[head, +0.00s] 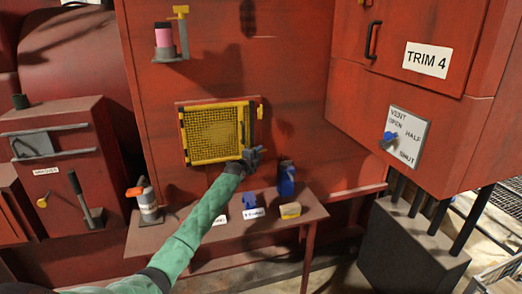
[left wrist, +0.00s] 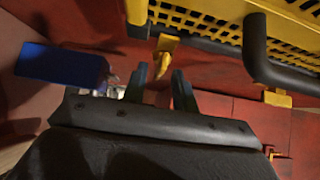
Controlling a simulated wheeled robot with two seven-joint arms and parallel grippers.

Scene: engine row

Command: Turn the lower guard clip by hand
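The yellow mesh guard (head: 213,133) is set in the red engine panel. Its lower edge and a dark bar handle (left wrist: 258,50) show large in the left wrist view. A small yellow clip (left wrist: 165,44) hangs at that edge; I take it for the lower guard clip. My left gripper (head: 254,155) is at the guard's lower right corner and hides the clip in the head view. In the left wrist view the gripper's fingers (left wrist: 161,76) are apart, with the clip's end between or just beyond them. I cannot tell whether they touch it. My right gripper is not in view.
Below, a red bench (head: 181,233) holds a blue bottle (head: 287,180), a yellow block (head: 290,210) and a small blue item (head: 249,201). A red cabinet with a vent plate (head: 405,137) juts out at right.

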